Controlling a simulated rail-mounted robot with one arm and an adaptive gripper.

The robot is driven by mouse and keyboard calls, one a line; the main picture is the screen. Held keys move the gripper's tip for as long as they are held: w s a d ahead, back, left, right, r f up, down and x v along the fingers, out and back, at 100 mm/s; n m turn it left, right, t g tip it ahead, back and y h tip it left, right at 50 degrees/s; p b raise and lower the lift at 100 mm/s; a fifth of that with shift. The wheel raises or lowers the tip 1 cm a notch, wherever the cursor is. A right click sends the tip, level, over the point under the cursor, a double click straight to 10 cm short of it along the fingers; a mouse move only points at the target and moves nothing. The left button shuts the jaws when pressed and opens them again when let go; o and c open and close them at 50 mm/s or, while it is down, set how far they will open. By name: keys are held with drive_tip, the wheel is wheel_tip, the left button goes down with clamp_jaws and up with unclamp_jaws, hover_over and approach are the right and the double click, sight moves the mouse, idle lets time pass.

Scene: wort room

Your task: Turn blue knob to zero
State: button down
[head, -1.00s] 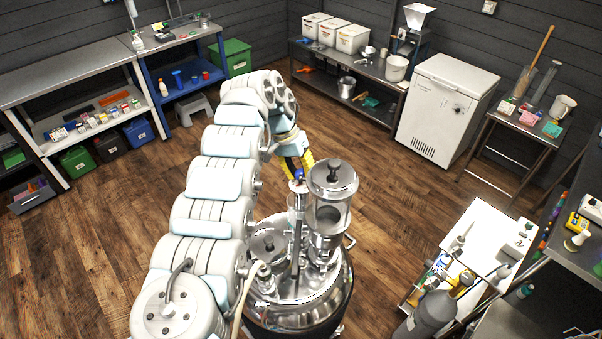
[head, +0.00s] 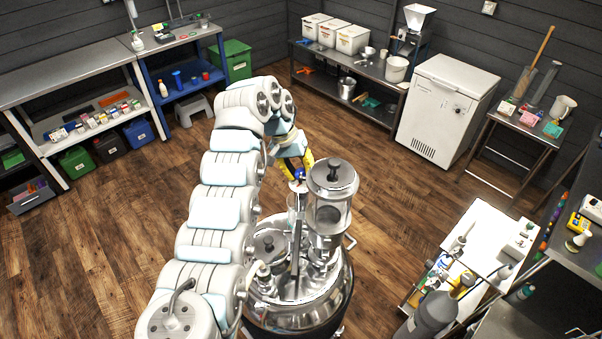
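The blue knob (head: 299,174) sits at the top of the steel vessel's fittings, left of the glass-walled cylinder. My gripper (head: 298,166), with yellow and dark fingers, is right at the knob from above and behind. The fingertips look close to the knob or touching it, but at this size I cannot tell whether they are closed on it. The knob's marks and its zero position are too small to read. The steel vessel (head: 320,292) stands on the floor beside my arm.
The glass-walled cylinder (head: 328,215) with a dark-knobbed lid rises just right of the blue knob. A white chest freezer (head: 440,110) and a steel shelf stand behind. A grey gas cylinder (head: 432,315) stands at the lower right.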

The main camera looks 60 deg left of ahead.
drive_tip(key=shift+n, duration=0.3)
drive_tip(key=n+y, duration=0.1)
drive_tip(key=n, duration=0.3)
drive_tip(key=shift+t+p, duration=0.4)
drive_tip(key=shift+n+y, duration=1)
drive_tip(key=shift+n, duration=1.7)
drive_tip(key=c, duration=0.7)
unclamp_jaws()
drive_tip(key=shift+o, duration=0.2)
drive_tip(key=v, duration=1.2)
